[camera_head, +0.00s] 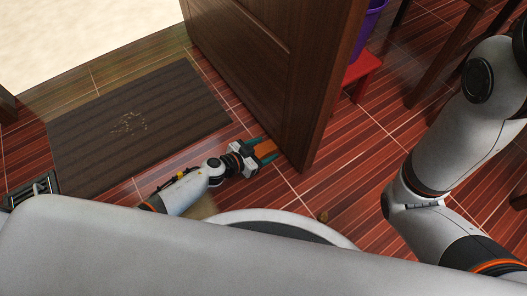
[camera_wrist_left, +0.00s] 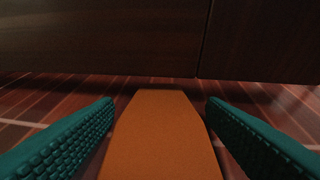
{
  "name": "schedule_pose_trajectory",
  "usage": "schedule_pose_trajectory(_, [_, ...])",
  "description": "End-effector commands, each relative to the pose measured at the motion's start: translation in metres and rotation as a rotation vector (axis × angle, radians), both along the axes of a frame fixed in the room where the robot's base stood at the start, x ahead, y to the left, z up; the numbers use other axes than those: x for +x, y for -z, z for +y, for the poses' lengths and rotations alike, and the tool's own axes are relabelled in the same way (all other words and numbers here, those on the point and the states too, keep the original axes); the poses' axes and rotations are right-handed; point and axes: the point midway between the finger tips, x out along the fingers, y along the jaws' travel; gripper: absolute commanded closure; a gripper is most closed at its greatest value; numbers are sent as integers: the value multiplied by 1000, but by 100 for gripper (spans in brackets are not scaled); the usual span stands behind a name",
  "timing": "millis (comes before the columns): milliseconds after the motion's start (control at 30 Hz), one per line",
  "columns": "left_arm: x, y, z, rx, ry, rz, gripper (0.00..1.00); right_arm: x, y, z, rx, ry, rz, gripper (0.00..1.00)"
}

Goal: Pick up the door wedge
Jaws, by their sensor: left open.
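The door wedge (camera_wrist_left: 160,135) is an orange block, narrower at its far end. It lies on the floor with that end by the bottom edge of the brown door (camera_wrist_left: 90,40); whether it touches the door I cannot tell. My left gripper (camera_head: 265,150) is open, low by the floor, with its teal fingers on either side of the wedge. In the left wrist view (camera_wrist_left: 160,115) a gap shows between the wedge and each finger. In the head view the wedge (camera_head: 264,149) is small between the fingers. My right gripper is out of view.
The open door (camera_head: 270,70) stands just beyond the wedge. A dark doormat (camera_head: 135,125) lies left of it on the red tiled floor. A red stool (camera_head: 362,70) with a purple bucket (camera_head: 372,20) stands behind the door. Dark wooden legs (camera_head: 440,55) stand at the upper right.

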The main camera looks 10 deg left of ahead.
Motion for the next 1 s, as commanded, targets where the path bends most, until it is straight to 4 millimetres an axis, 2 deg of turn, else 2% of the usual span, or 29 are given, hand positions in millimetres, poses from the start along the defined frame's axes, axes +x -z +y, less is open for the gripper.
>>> schedule_pose_trajectory(67, [0, 0, 0, 0, 0, 0, 35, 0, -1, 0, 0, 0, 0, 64])
schedule_pose_trajectory(367, [0, 0, 0, 0, 0, 0, 82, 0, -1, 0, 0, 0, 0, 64])
schedule_pose_trajectory(733, [-2, -5, 2, 0, 0, 0, 83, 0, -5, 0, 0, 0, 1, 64])
schedule_pose_trajectory(967, [-14, -22, 11, 0, 1, 1, 83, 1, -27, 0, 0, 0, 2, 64])
schedule_pose_trajectory(1000, [-20, -25, 16, 1, 1, 3, 83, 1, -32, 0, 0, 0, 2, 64])
